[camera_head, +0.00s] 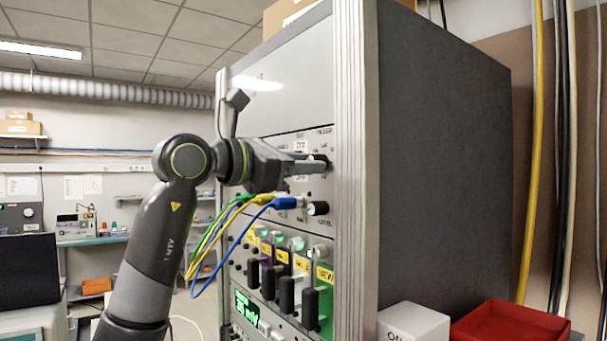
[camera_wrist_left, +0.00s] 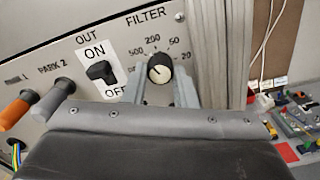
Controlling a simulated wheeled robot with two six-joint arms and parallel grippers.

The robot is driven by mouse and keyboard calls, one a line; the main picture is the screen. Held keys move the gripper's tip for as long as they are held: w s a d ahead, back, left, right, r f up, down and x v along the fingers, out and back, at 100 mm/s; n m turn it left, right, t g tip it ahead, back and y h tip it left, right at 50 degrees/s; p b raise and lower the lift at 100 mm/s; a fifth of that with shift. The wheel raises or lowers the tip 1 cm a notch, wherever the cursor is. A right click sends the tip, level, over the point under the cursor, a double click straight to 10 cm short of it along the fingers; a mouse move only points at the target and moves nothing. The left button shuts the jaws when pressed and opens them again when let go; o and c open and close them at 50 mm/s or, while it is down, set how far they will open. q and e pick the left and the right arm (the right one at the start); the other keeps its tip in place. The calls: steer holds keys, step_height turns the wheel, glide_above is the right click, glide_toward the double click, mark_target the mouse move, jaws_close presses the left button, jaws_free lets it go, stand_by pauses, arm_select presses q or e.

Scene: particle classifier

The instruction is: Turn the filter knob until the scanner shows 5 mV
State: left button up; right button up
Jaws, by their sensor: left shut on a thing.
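The filter knob (camera_wrist_left: 160,68) is black and round with a pale mark on its face. It sits under the FILTER label in the left wrist view, with 500, 200, 50 and 20 printed around it. My left gripper (camera_head: 318,163) reaches the panel from the left, and its fingers stand on both sides of the knob, shut on it. In the head view the fingers mostly hide the knob. A green display (camera_head: 246,308) low on the rack shows digits ending in mV; the number is too blurred to be sure. My right gripper is not in view.
An ON/OFF switch (camera_wrist_left: 101,72) is left of the knob. Another black knob (camera_head: 318,208) and a blue plug (camera_head: 285,203) with cables sit just below my gripper. A red tray (camera_head: 510,325) and a white box (camera_head: 413,323) stand at the lower right.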

arm_select(q)
steer(key=shift+m+b, duration=0.75)
steer(key=shift+m, duration=1.55)
steer(key=o, duration=1)
steer(key=b+v, duration=0.6)
steer(key=v, duration=1.1)
steer(key=shift+a, duration=0.15)
